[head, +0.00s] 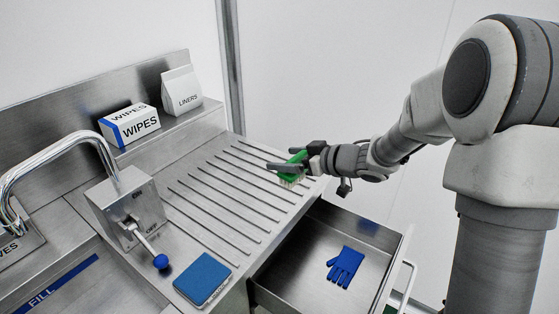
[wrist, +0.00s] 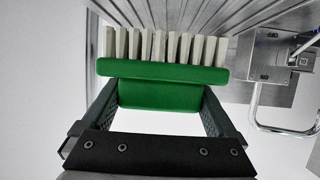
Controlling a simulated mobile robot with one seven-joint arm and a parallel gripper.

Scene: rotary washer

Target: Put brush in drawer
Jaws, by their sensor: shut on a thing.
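A green brush (head: 292,170) with pale bristles is in my gripper (head: 289,162), above the right end of the ribbed drainboard. In the wrist view the brush (wrist: 160,75) spans the space between both fingers (wrist: 160,112), which press on its green grip. The bristles face away from the palm in that view and point down in the head view. The drawer (head: 277,293) is pulled open below and to the right of the drainboard. A blue glove (head: 345,266) lies on the drawer's floor. The rest of that floor is bare.
A blue sponge or pad (head: 203,279) lies on the counter left of the drawer. A lever with a blue knob (head: 161,262) and a chrome faucet (head: 60,150) stand at the left. The wipes box (head: 131,126) and liners bag (head: 182,91) sit on the back ledge.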

